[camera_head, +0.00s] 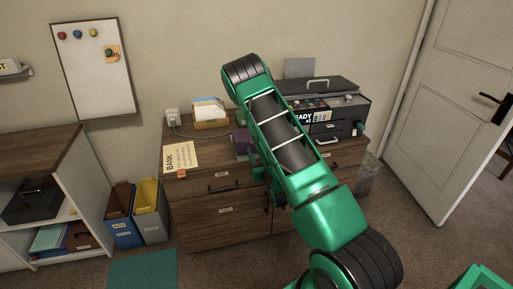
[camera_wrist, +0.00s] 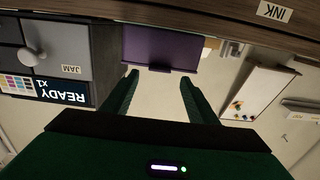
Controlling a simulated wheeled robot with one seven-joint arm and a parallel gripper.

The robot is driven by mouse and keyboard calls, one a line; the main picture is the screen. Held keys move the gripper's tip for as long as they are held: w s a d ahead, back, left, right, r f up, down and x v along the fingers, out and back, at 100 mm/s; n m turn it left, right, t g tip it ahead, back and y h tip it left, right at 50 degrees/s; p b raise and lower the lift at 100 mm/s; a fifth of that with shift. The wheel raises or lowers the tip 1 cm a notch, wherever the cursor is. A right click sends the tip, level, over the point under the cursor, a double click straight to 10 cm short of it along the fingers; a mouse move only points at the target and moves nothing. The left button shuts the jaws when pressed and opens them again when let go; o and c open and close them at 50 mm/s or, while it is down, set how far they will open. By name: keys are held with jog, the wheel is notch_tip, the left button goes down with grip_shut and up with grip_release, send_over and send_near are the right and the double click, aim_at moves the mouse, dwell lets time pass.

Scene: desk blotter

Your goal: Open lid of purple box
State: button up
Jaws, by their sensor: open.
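The purple box (camera_head: 241,142) stands on top of the wooden cabinet, left of the printer, partly hidden behind my arm in the head view. In the wrist view, which is upside down, the purple box (camera_wrist: 160,47) shows as a flat purple face just beyond my fingertips. A narrow edge with a small tab runs along the face's lower side in that picture. I cannot tell the lid's position for sure. My gripper (camera_wrist: 159,78) is open and empty, its two green fingers pointing at the box from either side. I see no contact. In the head view the fingers are hidden by my arm.
The printer (camera_head: 340,110) stands close to the right of the box; in the wrist view it fills the left side. The cabinet's front edge runs below the box.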

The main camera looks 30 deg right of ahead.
jog(key=shift+x, duration=2.3)
